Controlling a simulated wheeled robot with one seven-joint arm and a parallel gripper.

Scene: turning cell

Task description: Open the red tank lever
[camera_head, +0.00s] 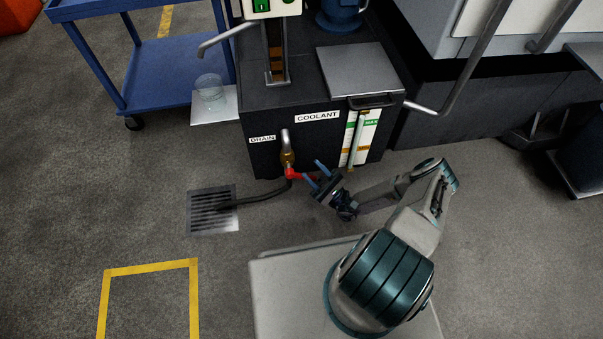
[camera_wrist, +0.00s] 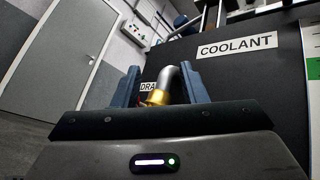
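The red lever (camera_head: 295,174) sits low on the front of the black coolant tank (camera_head: 270,160), below the DRAIN label. It joins a brass valve (camera_head: 287,157) under a bent grey pipe. My gripper (camera_head: 314,172) is open, with its two blue fingers apart, just right of the lever. In the wrist view the fingers (camera_wrist: 162,88) stand on either side of the brass valve (camera_wrist: 157,97) and pipe.
A dark hose runs from the valve to a floor drain grate (camera_head: 212,211). A blue cart (camera_head: 160,65) stands at the left. A glass beaker (camera_head: 209,88) sits on a small shelf (camera_head: 222,112) beside the tank. The floor in front is clear.

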